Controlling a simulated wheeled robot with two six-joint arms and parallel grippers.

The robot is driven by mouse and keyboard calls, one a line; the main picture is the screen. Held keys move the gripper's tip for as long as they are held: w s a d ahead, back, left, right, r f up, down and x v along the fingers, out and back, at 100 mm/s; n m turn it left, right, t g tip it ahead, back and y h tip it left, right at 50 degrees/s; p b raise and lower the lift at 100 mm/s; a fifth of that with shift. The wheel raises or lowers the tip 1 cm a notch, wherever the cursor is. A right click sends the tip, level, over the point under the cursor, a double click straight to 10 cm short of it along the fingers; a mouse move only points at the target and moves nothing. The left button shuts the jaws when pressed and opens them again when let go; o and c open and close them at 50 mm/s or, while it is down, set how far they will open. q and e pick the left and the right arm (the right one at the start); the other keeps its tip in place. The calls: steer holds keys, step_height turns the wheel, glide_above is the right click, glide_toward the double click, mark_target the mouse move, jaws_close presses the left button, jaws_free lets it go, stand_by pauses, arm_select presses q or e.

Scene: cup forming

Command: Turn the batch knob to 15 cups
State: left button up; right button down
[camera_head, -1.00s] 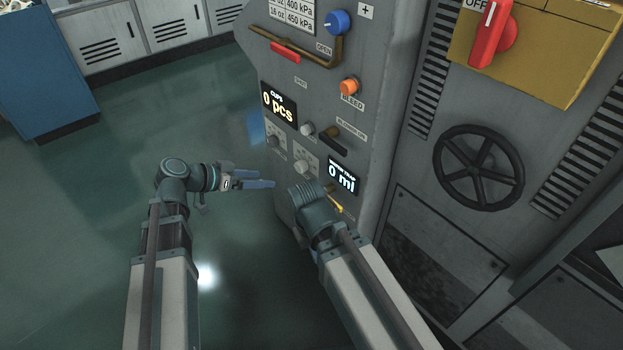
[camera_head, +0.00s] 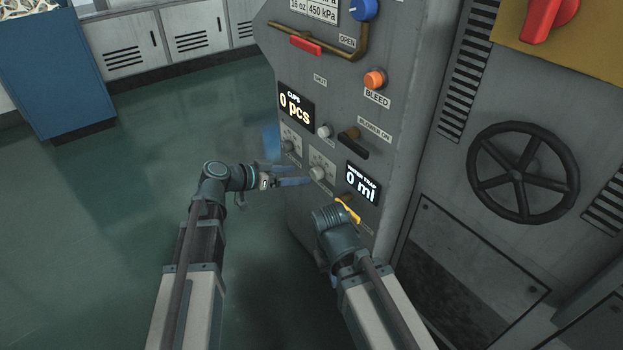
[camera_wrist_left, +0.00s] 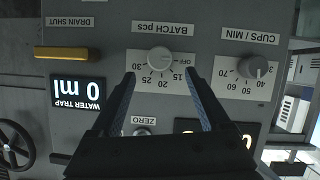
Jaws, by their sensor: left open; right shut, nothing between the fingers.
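The batch knob (camera_wrist_left: 160,58) is a pale round knob on a white dial marked OFF, 15, 20 and 25, upside down in the left wrist view. Which mark it points at is too small to tell. It also shows in the head view (camera_head: 318,172). My left gripper (camera_wrist_left: 159,74) is open, its two fingers on either side of the dial and pointing at the panel; contact with the knob cannot be told. The CUPS display (camera_head: 295,109) reads 0 pcs. My right gripper (camera_head: 333,214) is shut and empty, low by the panel, its fingers mostly hidden.
The cups-per-minute knob (camera_wrist_left: 255,67) sits beside the batch dial. The water trap display (camera_head: 361,184) reads 0 ml, near a yellow drain handle (camera_head: 348,209). A blower lever (camera_head: 353,143) and an orange bleed button (camera_head: 374,79) are above. Open green floor lies left.

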mark_target(313, 174)
arm_select(q)
steer(key=b+x, duration=0.1)
steer(key=x, duration=0.5)
steer(key=shift+w+d+f+b, duration=0.15)
steer(key=shift+b, duration=0.25)
steer(key=shift+c, duration=0.2)
jaws_close()
